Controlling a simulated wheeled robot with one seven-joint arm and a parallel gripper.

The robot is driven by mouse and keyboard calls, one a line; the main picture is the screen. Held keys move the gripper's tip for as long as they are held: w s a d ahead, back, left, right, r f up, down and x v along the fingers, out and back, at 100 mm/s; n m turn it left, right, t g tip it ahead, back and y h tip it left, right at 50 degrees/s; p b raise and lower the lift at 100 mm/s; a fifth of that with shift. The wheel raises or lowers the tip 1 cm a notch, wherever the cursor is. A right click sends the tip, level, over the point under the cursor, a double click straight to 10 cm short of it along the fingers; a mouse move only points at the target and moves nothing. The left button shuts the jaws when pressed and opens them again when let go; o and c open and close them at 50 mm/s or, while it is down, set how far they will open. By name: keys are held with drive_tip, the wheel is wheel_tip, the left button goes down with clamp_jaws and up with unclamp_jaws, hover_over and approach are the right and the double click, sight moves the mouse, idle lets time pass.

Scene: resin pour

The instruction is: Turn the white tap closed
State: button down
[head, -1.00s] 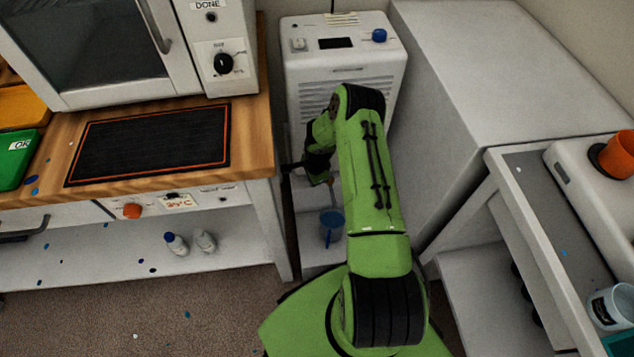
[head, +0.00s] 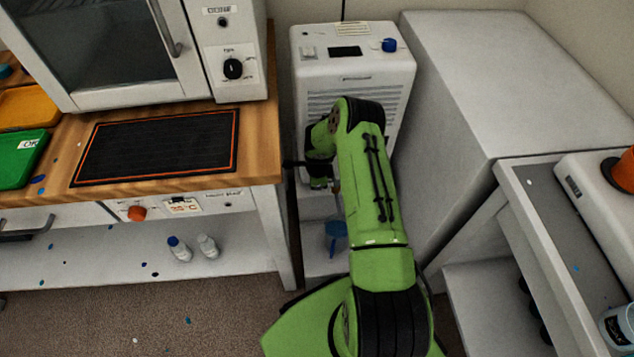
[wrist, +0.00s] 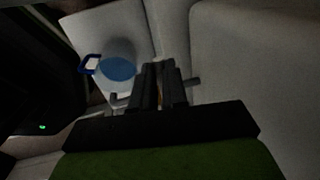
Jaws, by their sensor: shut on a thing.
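My gripper (wrist: 160,85) is at the front of the white floor unit, low down, below its louvred panel. Short grey stubs show on either side of the fingers. In the head view my wrist hides the tap. A blue container (head: 336,232) stands below the gripper; it also shows in the wrist view (wrist: 116,68), apart from the fingers.
The white unit (head: 352,65) has a blue knob (head: 389,45) on top. A wooden bench (head: 255,140) with an oven stands close on the left. A large grey cabinet (head: 480,70) stands on the right. My arm occupies the narrow gap between them.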

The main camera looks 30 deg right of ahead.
drive_tip(key=c, duration=1.1)
unclamp_jaws()
drive_tip(key=shift+c, duration=0.2)
wheel_tip(320, 180, up, 16)
drive_tip(key=s+a+p, duration=0.1)
drive_tip(key=s+p, duration=0.1)
drive_tip(key=p, duration=0.3)
drive_tip(key=shift+s+f, duration=0.25)
drive_tip(key=shift+s, duration=0.15)
drive_tip(key=shift+a, duration=0.15)
